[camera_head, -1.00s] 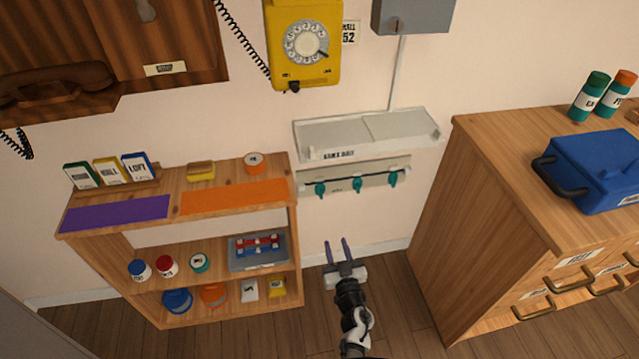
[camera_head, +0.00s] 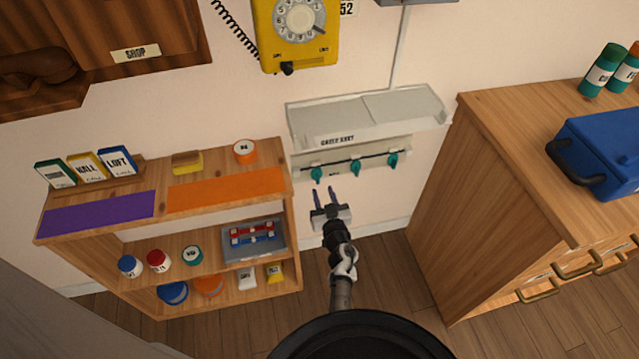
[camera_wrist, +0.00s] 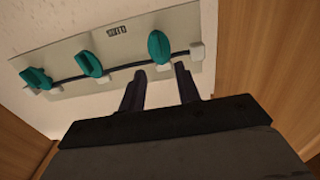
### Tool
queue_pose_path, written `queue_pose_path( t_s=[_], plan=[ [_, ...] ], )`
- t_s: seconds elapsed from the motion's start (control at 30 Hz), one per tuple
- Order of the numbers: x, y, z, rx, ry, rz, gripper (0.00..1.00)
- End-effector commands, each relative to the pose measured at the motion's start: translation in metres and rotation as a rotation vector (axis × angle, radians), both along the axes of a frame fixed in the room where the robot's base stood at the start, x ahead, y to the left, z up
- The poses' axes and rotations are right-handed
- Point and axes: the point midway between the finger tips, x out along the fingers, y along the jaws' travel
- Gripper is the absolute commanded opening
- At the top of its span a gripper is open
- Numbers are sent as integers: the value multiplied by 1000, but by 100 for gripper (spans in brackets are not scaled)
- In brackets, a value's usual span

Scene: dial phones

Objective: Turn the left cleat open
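Three teal cleats sit on a pale rail on the wall, under a grey tray. The left cleat (camera_head: 317,174), middle cleat (camera_head: 355,167) and right cleat (camera_head: 393,159) have a dark cord running along them. My gripper (camera_head: 324,190) is open and empty, just below the left cleat and apart from it. In the wrist view, its two separated fingers (camera_wrist: 161,72) point toward the nearest cleat (camera_wrist: 158,47), which seems to be the left one, seen in a turned-over view. That cleat stands roughly across the cord; the others look slanted.
A wooden shelf (camera_head: 80,262) with jars and boxes stands close on the left. A wooden cabinet (camera_head: 440,200) stands on the right, with a blue case (camera_head: 605,145) on top. The grey tray (camera_head: 365,110) juts out above the rail. A yellow phone (camera_head: 297,35) hangs higher up.

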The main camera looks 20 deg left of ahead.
Motion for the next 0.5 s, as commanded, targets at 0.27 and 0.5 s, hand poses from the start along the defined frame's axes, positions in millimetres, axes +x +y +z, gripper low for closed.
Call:
queue_pose_path(
  t_s=[0.27,0.5],
  plan=[
    [36,25,-1,0,-2,2,33],
    [44,30,0,0,0,0,33]
  ],
)
